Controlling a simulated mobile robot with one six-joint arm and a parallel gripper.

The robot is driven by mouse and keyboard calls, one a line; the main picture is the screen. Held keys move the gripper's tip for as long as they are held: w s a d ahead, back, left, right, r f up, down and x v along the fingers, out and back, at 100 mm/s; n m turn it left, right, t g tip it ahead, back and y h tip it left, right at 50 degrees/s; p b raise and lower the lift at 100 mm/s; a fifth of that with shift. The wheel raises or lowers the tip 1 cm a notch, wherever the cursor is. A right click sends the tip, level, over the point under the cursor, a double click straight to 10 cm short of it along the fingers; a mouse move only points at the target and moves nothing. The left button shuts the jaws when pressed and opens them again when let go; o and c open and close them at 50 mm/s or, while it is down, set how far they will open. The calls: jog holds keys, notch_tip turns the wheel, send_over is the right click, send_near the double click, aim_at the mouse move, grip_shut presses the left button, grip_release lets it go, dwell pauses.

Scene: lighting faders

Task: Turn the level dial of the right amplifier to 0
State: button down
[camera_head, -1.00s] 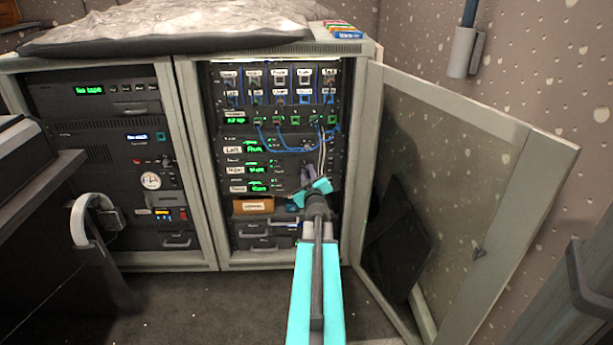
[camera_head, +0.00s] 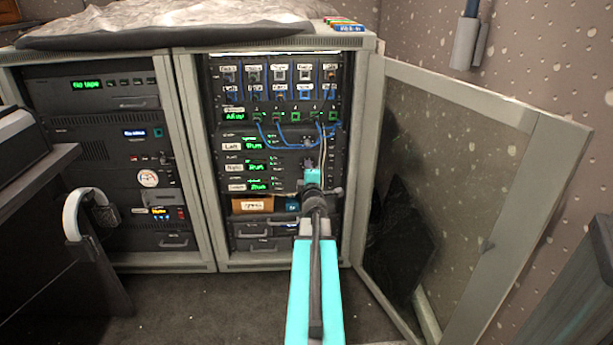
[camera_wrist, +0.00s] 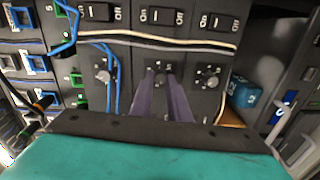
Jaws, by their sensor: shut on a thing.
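The right amplifier (camera_head: 262,167) is the middle of three stacked dark units in the open rack, with a white label and green lit text. In the wrist view its face (camera_wrist: 150,46) is turned on its side, between its two neighbours. Its level dial (camera_wrist: 159,73) is small and dark, and mostly hidden by my fingers. My gripper (camera_wrist: 160,82) has both purple-grey fingers around this dial, shut on it. In the head view my gripper (camera_head: 310,169) reaches the right side of the rack. The dial's setting cannot be read.
Neighbouring dials (camera_wrist: 102,73) (camera_wrist: 210,74) sit close on either side. Blue cables (camera_wrist: 110,65) and a pale cable (camera_wrist: 160,42) run across the amplifier fronts. The open glass door (camera_head: 455,190) stands right of my arm. A brown box (camera_head: 252,205) lies below the amplifiers.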

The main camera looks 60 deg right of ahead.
jog(key=n+b, duration=0.1)
jog(key=n, duration=0.2)
jog(key=n+b, duration=0.2)
jog(key=n, duration=0.1)
jog(key=shift+s+d+g+h, duration=0.15)
jog(key=shift+s+g+h, duration=0.05)
jog(key=shift+g+h, duration=0.1)
dwell(0.3)
jog(key=c, duration=1.7)
grip_release()
jog(key=shift+c, duration=0.2)
jog(key=shift+o, duration=0.3)
jog(key=shift+w, duration=0.1)
jog(key=shift+a, duration=0.25)
